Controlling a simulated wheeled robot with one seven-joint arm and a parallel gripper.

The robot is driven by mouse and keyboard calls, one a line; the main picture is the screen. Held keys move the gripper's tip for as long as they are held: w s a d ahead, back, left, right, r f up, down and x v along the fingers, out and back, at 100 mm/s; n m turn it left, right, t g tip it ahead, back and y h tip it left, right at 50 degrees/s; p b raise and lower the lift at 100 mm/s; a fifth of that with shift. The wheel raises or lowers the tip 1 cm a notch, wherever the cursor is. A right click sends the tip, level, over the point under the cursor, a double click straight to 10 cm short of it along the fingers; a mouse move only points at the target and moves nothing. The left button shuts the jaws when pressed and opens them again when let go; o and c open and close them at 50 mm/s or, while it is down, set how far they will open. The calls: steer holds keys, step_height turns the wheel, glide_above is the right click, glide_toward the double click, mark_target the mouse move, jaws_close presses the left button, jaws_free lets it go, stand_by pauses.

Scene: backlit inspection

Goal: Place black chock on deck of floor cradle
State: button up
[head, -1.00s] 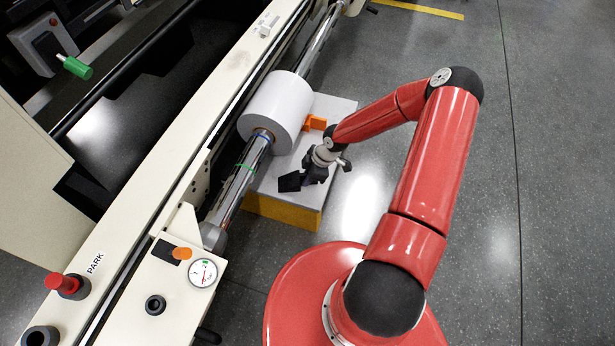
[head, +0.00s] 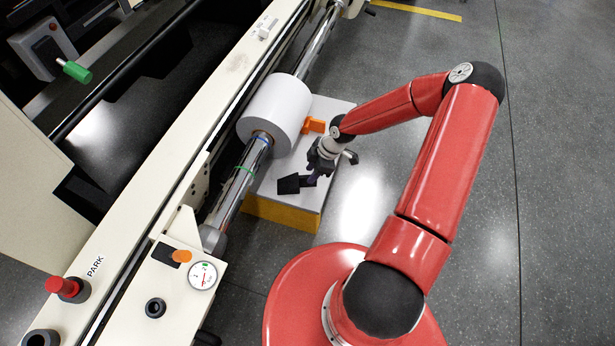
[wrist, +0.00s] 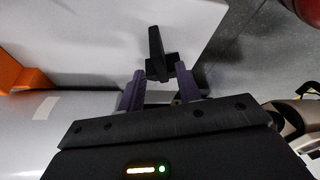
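The black chock (head: 289,184) lies on the pale deck of the floor cradle (head: 268,190), near its front end beside the roller shaft. It also shows in the wrist view (wrist: 156,47), just beyond my fingertips. My gripper (head: 312,178) is above the deck, to the right of the chock. In the wrist view its two purple fingers (wrist: 160,74) are spread, with the chock's near end between or just past their tips and gaps beside it. The gripper looks open and empty.
An orange chock-like block (head: 314,125) stands on the deck by the white roll (head: 275,113). The roll sits on a metal shaft (head: 236,186) along the cream machine frame. Open grey floor lies right of the cradle.

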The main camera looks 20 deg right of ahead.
steer(key=s+d+r+m+h, duration=0.1)
steer(key=s+r+m+h, duration=0.35)
steer(key=r, duration=1.05)
steer(key=s+d+r+m+h, duration=0.1)
steer(key=s+r+m+h, duration=0.3)
steer(key=r, duration=1)
steer(key=s+a+r+m+t+y, duration=0.2)
steer(key=s+a+r+m, duration=0.1)
steer(key=s+r, duration=0.3)
steer(key=s+a+r+m+t+y, duration=0.2)
steer(key=s+a+r+m, duration=0.1)
steer(key=s+r, duration=0.4)
steer(key=shift+s+m+p, duration=0.3)
steer(key=shift+s+m, duration=0.05)
steer(key=shift+s, duration=0.5)
